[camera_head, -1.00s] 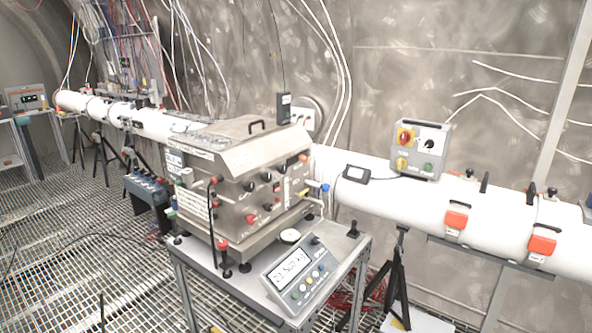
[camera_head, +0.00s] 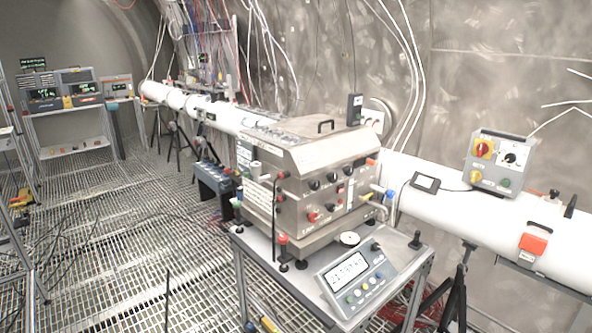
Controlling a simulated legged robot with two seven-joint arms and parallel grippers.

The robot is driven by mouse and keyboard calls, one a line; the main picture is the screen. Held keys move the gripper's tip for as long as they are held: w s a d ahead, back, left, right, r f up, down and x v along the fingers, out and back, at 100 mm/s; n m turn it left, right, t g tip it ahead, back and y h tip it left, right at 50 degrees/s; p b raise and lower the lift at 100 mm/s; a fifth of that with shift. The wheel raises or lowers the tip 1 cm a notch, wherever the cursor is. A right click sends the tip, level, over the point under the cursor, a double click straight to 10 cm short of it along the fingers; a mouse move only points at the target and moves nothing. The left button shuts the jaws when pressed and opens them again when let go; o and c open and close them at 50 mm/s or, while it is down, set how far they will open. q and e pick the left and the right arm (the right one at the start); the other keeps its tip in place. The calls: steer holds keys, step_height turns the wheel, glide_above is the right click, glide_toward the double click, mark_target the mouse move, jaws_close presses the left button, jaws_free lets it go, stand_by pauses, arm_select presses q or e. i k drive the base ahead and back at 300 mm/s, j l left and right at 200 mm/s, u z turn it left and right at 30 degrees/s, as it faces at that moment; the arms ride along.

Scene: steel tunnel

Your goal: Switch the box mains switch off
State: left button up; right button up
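A grey control box (camera_head: 500,162) sits on the white pipe at the right in the head view. A yellow button and a green button sit below. A steel box (camera_head: 312,180) with black and red knobs stands on the table in the middle. Which of these boxes has the mains switch meant is not clear from any readable label. The switch position is too small to tell. Neither of my grippers is in view.
The table (camera_head: 300,290) carries a display unit (camera_head: 355,278) at its front edge. The white pipe (camera_head: 450,212) runs along the wall, with a black tripod (camera_head: 455,290) under it. Cables lie on the grating floor (camera_head: 130,250) at the left. Shelves with instruments (camera_head: 70,88) stand at far left.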

mark_target(313, 217)
steer(key=i+j+u, duration=0.3)
steer(key=i, duration=0.2)
steer(key=i+u, duration=0.3)
steer(key=i, duration=0.15)
